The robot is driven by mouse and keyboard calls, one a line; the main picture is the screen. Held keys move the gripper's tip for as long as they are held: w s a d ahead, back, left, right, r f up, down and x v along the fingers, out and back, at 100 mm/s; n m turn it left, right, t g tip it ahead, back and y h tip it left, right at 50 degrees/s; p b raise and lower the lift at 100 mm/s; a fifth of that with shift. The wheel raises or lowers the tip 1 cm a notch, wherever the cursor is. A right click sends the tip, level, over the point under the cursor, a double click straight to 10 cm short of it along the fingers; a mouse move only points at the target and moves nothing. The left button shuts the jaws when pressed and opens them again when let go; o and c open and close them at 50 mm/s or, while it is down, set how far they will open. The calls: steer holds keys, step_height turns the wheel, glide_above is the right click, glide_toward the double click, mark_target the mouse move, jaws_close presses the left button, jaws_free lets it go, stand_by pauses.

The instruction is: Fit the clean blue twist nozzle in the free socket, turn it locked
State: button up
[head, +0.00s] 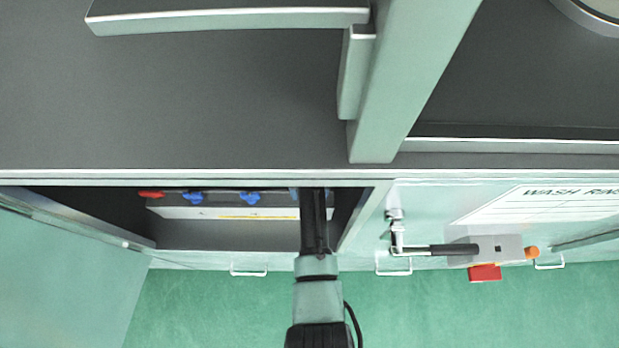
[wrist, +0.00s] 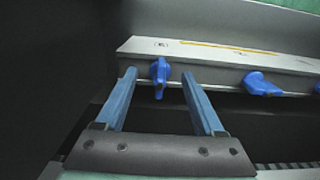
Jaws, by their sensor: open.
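A blue twist nozzle (wrist: 160,78) sits on the front of a pale rail (wrist: 215,60) in the wrist view, upright between the tips of my gripper (wrist: 159,75). My gripper is open, with one blue finger on each side of the nozzle; I cannot tell whether they touch it. A second blue nozzle (wrist: 262,84) sits tilted on the rail to the right. The head view shows two blue nozzles (head: 193,198) (head: 250,199) and a red one (head: 151,195) in a row; my arm hides the rail's right end. No empty socket can be made out.
The rail is inside a narrow cabinet opening (head: 230,236) under a dark worktop (head: 220,100). An open door (head: 60,270) stands at the left. Right of the opening are a grey box (head: 495,247) with an orange knob and a red block (head: 485,273).

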step_height(320, 180, up, 11)
steer(key=b, duration=0.2)
stand_by(0.3)
